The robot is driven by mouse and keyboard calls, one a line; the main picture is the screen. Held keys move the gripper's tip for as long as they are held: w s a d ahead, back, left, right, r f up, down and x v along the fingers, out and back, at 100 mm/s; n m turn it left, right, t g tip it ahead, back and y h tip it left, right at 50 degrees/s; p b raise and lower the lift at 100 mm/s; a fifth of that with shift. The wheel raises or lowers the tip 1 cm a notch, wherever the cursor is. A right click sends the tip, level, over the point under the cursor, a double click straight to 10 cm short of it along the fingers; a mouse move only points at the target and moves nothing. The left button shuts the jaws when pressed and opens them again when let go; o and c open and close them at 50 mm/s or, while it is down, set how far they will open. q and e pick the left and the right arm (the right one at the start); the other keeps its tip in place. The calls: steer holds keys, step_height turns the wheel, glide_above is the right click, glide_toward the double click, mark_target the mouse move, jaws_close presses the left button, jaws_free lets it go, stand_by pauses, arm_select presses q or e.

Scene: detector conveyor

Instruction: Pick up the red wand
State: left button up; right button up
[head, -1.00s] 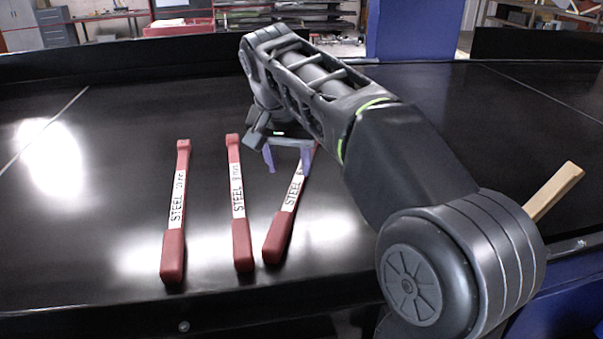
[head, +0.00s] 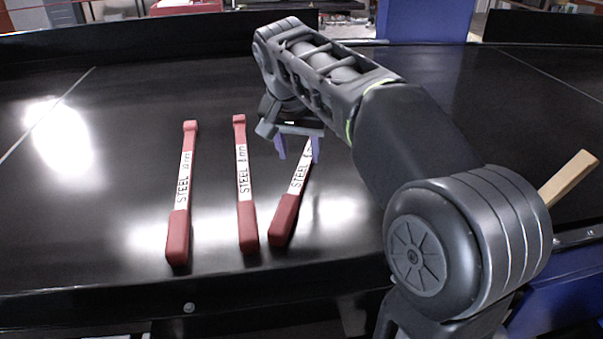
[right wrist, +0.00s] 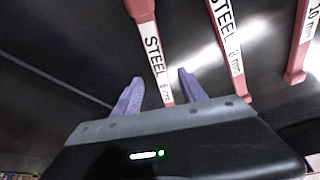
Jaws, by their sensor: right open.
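Three red wands with white STEEL labels lie apart on the black conveyor: a left one (head: 178,235), a middle one (head: 247,222) and a right one (head: 285,220), which is slanted. My right gripper (head: 298,152) is open at the far end of the right wand and partly hides it. In the right wrist view, the right wand (right wrist: 155,50), marked 6 mm, reaches between the two purple fingers (right wrist: 160,78). The gap between fingers and wand is hard to judge. The middle wand (right wrist: 228,50) and left wand (right wrist: 300,45) also show there. My left gripper is out of view.
The black conveyor surface (head: 90,220) is clear to the left of the wands. A wooden bar (head: 568,178) sticks out at the right, behind my arm. A raised dark rim (head: 130,38) runs along the back.

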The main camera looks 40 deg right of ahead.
mark_target(303, 169)
steer(key=shift+f, duration=0.1)
steer(key=p+x, duration=0.1)
steer(key=x, duration=0.4)
steer(key=shift+d, duration=0.1)
steer(key=shift+s, duration=0.1)
steer(key=shift+c, duration=0.6)
jaws_close()
